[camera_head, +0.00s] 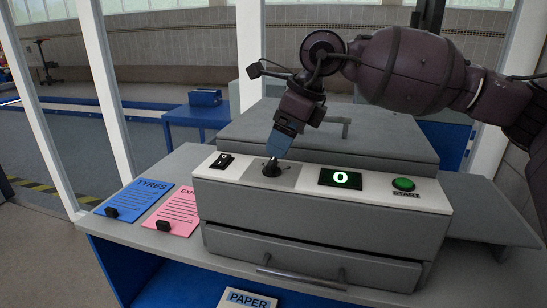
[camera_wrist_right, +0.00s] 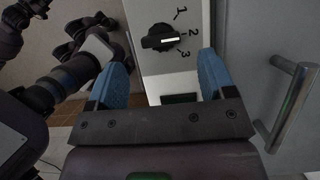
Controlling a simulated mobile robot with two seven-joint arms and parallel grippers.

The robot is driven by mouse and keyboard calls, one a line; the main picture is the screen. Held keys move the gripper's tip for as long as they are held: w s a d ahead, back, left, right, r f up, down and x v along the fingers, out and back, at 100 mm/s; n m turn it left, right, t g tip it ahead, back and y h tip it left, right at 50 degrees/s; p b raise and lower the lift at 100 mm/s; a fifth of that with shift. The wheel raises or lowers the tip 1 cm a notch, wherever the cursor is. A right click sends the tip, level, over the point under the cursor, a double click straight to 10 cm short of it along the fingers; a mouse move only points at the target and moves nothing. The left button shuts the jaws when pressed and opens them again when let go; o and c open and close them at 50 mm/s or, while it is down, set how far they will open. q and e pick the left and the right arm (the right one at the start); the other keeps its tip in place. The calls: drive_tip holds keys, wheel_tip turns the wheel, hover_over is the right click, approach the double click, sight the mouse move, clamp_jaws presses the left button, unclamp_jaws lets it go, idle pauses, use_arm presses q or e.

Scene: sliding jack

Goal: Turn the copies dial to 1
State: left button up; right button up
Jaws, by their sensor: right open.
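The copies dial (camera_head: 271,170) is a black knob on the light top panel of the grey copier (camera_head: 300,222). In the right wrist view the dial (camera_wrist_right: 160,38) shows the marks 1, 2 and 3 beside it. My right gripper (camera_head: 279,143) is just above the dial with blue fingertips pointing down. In its wrist view the right gripper (camera_wrist_right: 160,85) is open and empty, its fingers apart, with the dial ahead between them. I cannot tell any contact. My left gripper is not in view.
A display (camera_head: 340,179) reads 0, with a green START button (camera_head: 403,184) to its right. A black switch (camera_head: 221,161) is left of the dial. The copier's lid (camera_head: 375,140) has a handle behind the panel. Blue TYRES (camera_head: 135,202) and pink (camera_head: 175,212) cards lie left.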

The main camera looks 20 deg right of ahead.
sight(272, 160)
drive_tip(key=shift+x, duration=2.6)
drive_tip(key=c, duration=0.9)
